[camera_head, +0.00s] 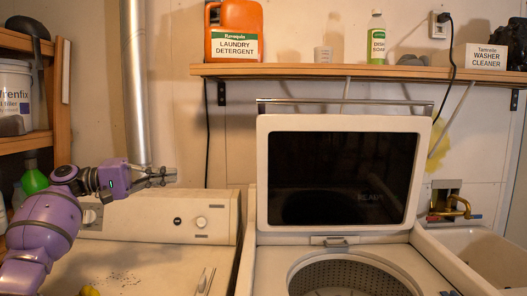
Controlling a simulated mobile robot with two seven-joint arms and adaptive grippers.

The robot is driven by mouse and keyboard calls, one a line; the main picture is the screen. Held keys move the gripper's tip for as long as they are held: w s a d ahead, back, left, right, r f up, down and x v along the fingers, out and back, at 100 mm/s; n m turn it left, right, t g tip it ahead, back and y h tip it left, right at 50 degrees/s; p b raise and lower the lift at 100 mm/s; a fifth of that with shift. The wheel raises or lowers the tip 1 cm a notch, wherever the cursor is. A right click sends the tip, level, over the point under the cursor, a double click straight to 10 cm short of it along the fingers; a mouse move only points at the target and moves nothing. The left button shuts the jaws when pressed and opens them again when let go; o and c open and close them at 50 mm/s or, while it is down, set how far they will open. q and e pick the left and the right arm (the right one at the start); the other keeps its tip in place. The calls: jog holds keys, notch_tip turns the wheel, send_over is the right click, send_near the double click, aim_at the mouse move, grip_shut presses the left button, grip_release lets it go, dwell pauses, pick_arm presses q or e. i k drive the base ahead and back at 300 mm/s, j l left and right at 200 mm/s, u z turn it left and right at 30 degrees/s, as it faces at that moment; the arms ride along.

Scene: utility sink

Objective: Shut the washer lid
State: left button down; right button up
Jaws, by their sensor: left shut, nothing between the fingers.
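The washer lid (341,123) stands raised behind the washer opening, with a white frame and a dark panel. The washer (273,261) below it is open at the top, and its metal drum (345,274) shows inside. My left gripper (172,176) is shut and empty, to the left of the lid and apart from it, above the back of the neighbouring machine. My right gripper is not in view.
A shelf (330,71) above holds a detergent jug (234,31), a dish soap bottle (376,38) and a washer cleaner box (485,57). A dryer-like machine (150,258) stands left of the washer. A utility sink (490,257) with a brass tap (455,207) is at the right.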

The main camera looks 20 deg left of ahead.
aim_at(315, 172)
jog(key=i, duration=1)
